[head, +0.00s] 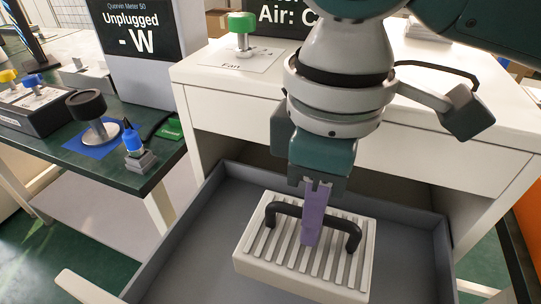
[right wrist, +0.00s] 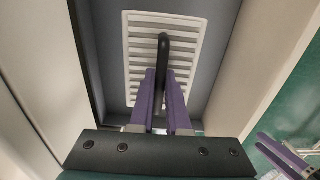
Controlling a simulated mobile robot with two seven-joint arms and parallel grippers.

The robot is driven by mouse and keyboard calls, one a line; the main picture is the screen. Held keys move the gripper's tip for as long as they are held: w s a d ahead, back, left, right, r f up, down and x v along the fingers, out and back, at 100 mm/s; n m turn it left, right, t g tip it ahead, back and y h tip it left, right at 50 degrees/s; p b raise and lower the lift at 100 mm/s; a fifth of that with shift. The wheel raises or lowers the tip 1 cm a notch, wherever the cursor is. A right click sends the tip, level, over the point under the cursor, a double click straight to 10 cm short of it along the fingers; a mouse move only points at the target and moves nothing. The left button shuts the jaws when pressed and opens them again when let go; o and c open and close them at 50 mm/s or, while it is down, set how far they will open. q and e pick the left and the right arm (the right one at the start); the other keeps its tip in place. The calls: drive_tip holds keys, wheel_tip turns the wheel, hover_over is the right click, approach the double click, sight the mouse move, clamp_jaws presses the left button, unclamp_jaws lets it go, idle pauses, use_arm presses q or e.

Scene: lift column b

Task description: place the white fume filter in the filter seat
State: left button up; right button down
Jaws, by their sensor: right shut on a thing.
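The white fume filter (head: 275,262) is a slatted white block with a black arched handle (head: 284,209). It is in the open grey drawer (head: 222,222), and it also shows in the right wrist view (right wrist: 142,52). My right gripper (head: 313,226) comes down from above with its purple fingers shut on the handle near its middle. The fingers also straddle the handle in the right wrist view (right wrist: 161,95). I cannot tell whether the filter touches the drawer floor. Purple fingers of my left gripper (right wrist: 287,158) show at the lower right of that view. I cannot make out a filter seat.
The drawer belongs to a white cabinet (head: 235,105) carrying a green knob (head: 242,30). On the left, a dark green bench (head: 120,172) holds a black knob (head: 87,105), a blue-topped plug (head: 134,140) and a meter. The drawer walls surround the filter.

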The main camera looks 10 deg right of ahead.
wheel_tip(320, 180, down, 5)
drive_tip(key=shift+f+b, duration=0.15)
drive_tip(key=shift+b, duration=0.6)
drive_tip(key=c, duration=0.9)
unclamp_jaws()
